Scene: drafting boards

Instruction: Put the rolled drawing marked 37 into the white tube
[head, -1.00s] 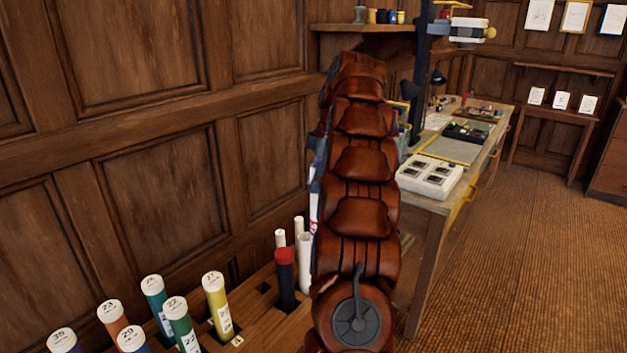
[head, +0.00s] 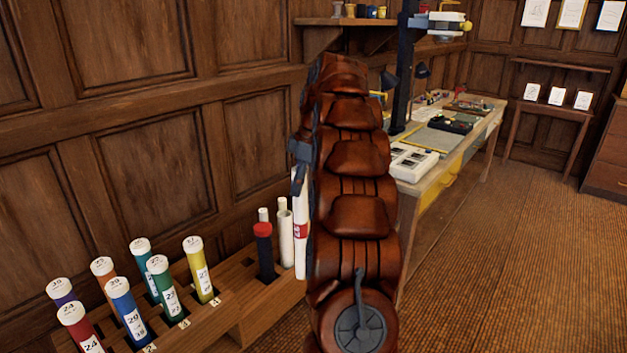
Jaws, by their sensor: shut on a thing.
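My gripper (head: 299,160) shows only in part, as grey pieces at the left edge of my brown arm, which hides the rest of it. It is shut on a white rolled drawing (head: 301,258) with a red label, held upright. The number on the label is too small to read surely. A white tube (head: 286,242) stands in the wooden rack, just left of the roll in the picture. The roll's lower part shows beside the tube, not inside it. My arm hides the roll's right side.
The rack (head: 236,305) also holds a dark tube with a red cap (head: 263,250), slim pale rolls behind, and several numbered coloured tubes, among them a yellow one (head: 199,272). A workbench (head: 408,196) with a white tray stands at right. The floor at right is clear.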

